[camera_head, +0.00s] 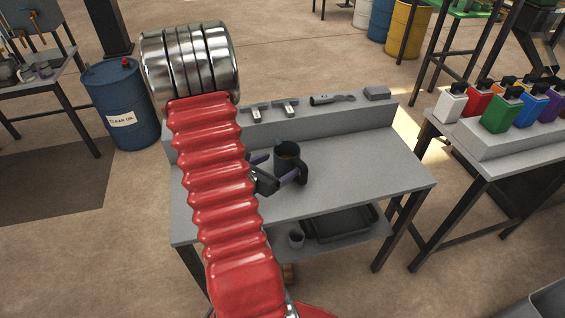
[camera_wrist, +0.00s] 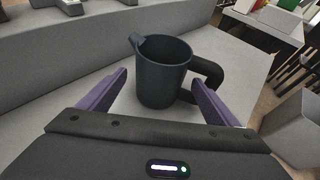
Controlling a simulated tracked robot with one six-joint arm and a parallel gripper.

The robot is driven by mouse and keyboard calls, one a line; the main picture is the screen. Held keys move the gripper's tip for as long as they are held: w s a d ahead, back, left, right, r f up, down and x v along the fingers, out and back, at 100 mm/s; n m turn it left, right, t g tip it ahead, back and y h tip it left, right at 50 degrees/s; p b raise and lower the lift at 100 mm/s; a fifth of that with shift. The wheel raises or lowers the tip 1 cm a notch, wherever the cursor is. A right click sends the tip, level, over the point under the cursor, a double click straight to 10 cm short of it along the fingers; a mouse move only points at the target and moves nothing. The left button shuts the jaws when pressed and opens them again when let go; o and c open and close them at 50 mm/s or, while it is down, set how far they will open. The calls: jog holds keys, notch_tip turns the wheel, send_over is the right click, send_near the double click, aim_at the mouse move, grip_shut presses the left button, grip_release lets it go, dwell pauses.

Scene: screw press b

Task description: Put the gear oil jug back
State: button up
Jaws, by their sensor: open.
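A dark grey jug (camera_head: 287,160) with a spout and a black handle stands upright on the grey workbench (camera_head: 365,165). The wrist view shows the jug (camera_wrist: 161,75) with its handle to the right. My gripper (camera_head: 278,168) is open, its purple fingers low over the bench. In the wrist view the fingers of my gripper (camera_wrist: 162,95) lie to the left and right of the jug, with a gap on the left. The right finger is close to the handle; I cannot tell whether it touches. My red arm hides the left part of the bench.
A raised ledge at the bench's back holds several tools (camera_head: 330,99). A lower shelf carries a black tray (camera_head: 340,222) and a small cup (camera_head: 296,239). Several coloured bottles (camera_head: 501,110) stand on the right bench. A blue drum (camera_head: 122,103) is at left. The bench right of the jug is clear.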

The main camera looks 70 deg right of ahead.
jog(key=v, duration=0.7)
jog(key=shift+a, duration=0.35)
jog(key=shift+r, duration=0.1)
jog(key=shift+r, duration=0.1)
dwell(0.3)
jog(key=w+a+r+m+t+y, duration=0.3)
jog(key=a+r, duration=0.3)
jog(key=a, duration=0.8)
jog(key=w+a+r+m+t+y, duration=0.3)
jog(key=w+a+r+m+y, duration=0.2)
jog(key=a, duration=0.9)
jog(key=w+a+r+m+t+y, duration=0.4)
jog(key=a+r, duration=0.4)
jog(key=a, duration=0.7)
jog(key=shift+w+r+m+y, duration=0.3)
jog(key=shift+w+m, duration=0.3)
jog(key=shift+m, duration=0.5)
